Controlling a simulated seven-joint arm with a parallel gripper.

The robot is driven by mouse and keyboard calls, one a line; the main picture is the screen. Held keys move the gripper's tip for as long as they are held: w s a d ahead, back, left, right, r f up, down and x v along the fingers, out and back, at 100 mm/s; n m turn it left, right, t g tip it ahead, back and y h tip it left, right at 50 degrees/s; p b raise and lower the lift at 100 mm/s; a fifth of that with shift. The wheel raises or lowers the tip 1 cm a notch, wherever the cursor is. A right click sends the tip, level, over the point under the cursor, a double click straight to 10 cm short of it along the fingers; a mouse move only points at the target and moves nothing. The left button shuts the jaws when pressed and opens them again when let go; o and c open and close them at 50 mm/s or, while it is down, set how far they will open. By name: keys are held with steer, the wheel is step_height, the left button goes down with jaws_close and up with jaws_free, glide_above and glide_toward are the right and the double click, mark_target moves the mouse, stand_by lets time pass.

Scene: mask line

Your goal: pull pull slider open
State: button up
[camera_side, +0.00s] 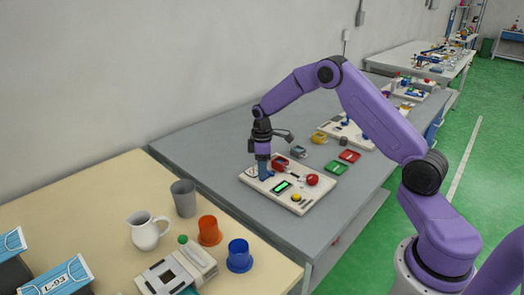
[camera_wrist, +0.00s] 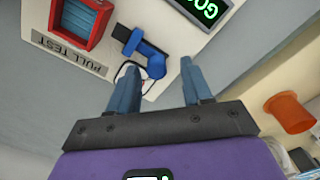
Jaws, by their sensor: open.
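The pull slider is a blue handle (camera_wrist: 147,52) on a black track, seen in the wrist view beside the "PULL TEST" label (camera_wrist: 68,52). It is part of a white test board (camera_side: 301,205) on the grey table. My gripper (camera_wrist: 160,66) is open. Its two blue-grey fingers reach to either side of the handle's near end in the picture, with no clear contact. In the side view my gripper (camera_side: 264,174) points down over the board's left part. The arm and fingers hide the handle there, and I cannot tell the exact height gap.
The board also carries a red framed part (camera_wrist: 78,22), a green-lit display (camera_side: 281,187), a red button (camera_side: 312,180) and a yellow button (camera_side: 296,198). A cream table (camera_side: 90,195) in front holds a white jug (camera_side: 146,232) and cups. More boards stand farther back.

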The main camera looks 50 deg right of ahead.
step_height(320, 180, up, 17)
stand_by(0.4)
steer(key=s+a+r+n, duration=0.2)
steer(key=s+a, duration=1.4)
steer(key=s, duration=0.1)
steer(key=s+d+f, duration=0.1)
steer(key=s+f, duration=0.1)
steer(key=s, duration=0.9)
steer(key=s+f+n, duration=0.1)
steer(key=s, duration=1)
steer(key=shift+s+d+f+n, duration=0.3)
steer(key=shift+s+d+f, duration=0.05)
steer(key=shift+d, duration=0.05)
